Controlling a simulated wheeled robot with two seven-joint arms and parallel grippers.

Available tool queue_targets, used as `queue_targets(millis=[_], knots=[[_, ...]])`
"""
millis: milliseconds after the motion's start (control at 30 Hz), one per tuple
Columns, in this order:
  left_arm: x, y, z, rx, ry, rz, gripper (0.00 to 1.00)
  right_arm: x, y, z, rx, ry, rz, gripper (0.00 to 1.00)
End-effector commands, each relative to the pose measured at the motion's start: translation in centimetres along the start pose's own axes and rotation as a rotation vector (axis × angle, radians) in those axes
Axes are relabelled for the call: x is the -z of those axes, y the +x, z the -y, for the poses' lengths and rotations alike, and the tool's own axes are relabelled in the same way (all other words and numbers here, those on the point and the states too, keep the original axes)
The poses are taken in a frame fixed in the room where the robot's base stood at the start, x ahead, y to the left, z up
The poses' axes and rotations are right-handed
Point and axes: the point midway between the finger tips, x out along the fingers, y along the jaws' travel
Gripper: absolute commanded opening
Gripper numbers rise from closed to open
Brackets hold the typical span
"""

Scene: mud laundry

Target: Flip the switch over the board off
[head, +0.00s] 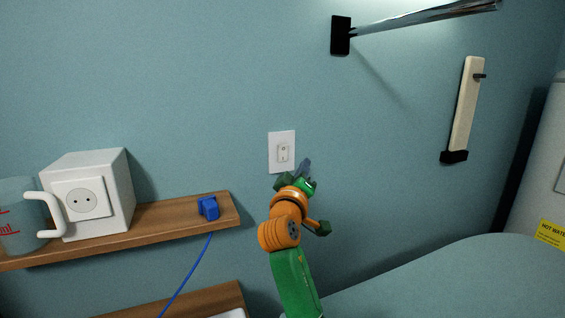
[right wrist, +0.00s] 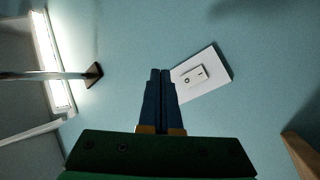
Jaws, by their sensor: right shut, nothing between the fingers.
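A white switch plate (head: 275,160) with a small rocker switch (head: 283,152) is on the teal wall. In the right wrist view the plate (right wrist: 215,62) lies just right of my fingertips, and its rocker (right wrist: 193,76) shows clearly. My right gripper (head: 304,166) is just below and right of the plate in the head view. Its blue fingers (right wrist: 160,74) are together with nothing between them. I cannot tell whether the fingertips touch the plate or wall. A pale teal surface (head: 450,275) with a curved edge, perhaps the board, is at lower right. My left gripper is not in view.
A wooden shelf (head: 170,221) at left holds a white socket box (head: 120,185), a measuring jug (head: 20,222) and a blue plug (head: 208,207) with a hanging cord. A metal rail (head: 425,15) juts from the wall above right. A cream bar (head: 464,110) hangs below it.

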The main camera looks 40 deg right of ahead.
Motion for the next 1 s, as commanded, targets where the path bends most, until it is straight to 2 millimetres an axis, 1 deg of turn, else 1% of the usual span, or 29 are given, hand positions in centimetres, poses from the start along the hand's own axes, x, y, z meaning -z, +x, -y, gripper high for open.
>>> queue_targets(millis=[33,333,433,567,833,1000], knots=[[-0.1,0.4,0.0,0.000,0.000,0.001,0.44,-0.3,-0.1,0.3,0.000,0.000,0.000,0.00],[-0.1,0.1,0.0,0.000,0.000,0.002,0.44,-0.1,0.0,0.1,0.000,0.000,0.000,0.00],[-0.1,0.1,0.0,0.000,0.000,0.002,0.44,0.1,0.3,0.3,0.000,-0.001,0.001,0.00],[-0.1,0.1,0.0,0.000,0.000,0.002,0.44,0.8,1.6,1.0,0.001,-0.001,0.002,0.00],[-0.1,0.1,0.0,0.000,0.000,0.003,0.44,2.5,4.8,2.7,0.001,-0.002,0.002,0.00],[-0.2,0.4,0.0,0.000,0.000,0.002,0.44,3.3,6.3,3.5,-0.002,0.000,0.002,0.00]])
